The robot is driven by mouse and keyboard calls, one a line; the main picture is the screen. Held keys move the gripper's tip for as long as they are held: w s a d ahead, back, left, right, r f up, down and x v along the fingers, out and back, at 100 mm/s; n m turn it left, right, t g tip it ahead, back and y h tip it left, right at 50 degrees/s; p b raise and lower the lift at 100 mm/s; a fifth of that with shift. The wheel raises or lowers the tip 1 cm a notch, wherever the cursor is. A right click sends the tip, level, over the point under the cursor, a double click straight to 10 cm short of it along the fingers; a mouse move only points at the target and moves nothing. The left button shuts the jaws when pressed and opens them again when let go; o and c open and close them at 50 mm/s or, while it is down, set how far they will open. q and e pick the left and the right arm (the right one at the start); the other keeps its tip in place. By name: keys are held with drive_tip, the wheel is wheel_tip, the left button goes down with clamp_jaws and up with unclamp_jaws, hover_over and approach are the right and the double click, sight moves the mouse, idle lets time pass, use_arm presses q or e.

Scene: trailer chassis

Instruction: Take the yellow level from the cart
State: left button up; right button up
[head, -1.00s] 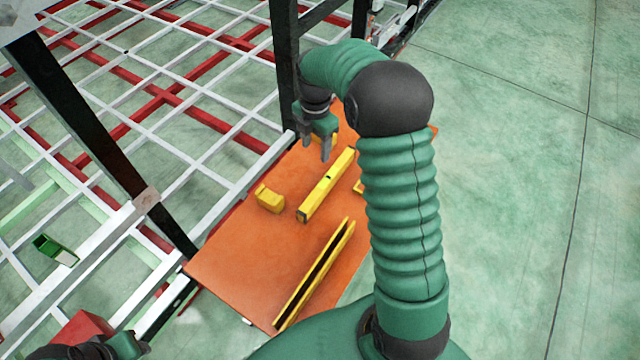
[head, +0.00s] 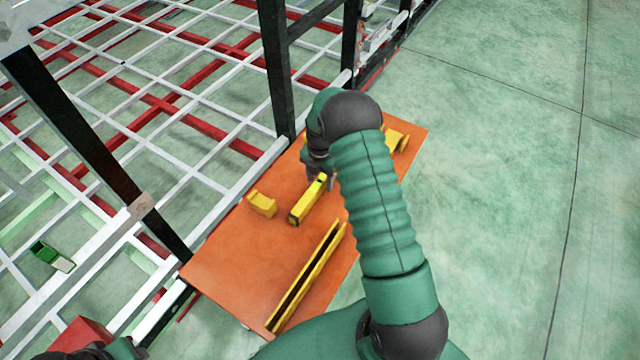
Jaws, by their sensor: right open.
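The yellow level (head: 306,205), a bar with a dark end, lies on the orange cart top (head: 225,255). Its far end is partly hidden by my right gripper (head: 327,179). My right gripper is open and low over that far end, its fingers partly hidden by my arm. I cannot tell whether they touch the level. Only a small part of my left arm shows at the bottom left edge, and its jaws cannot be made out.
A small yellow block (head: 262,204) lies left of the level. A long yellow channel (head: 306,278) lies nearer the front. Another yellow piece (head: 398,138) is at the back right. A black post (head: 276,70) stands behind the cart, beside the white and red frame. Floor on the right is clear.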

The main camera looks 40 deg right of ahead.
drive_tip(key=shift+w+f, duration=0.15)
drive_tip(key=shift+f, duration=0.5)
drive_tip(key=shift+a+r, duration=0.1)
drive_tip(key=shift+r, duration=0.1)
drive_tip(key=c, duration=0.4)
clamp_jaws()
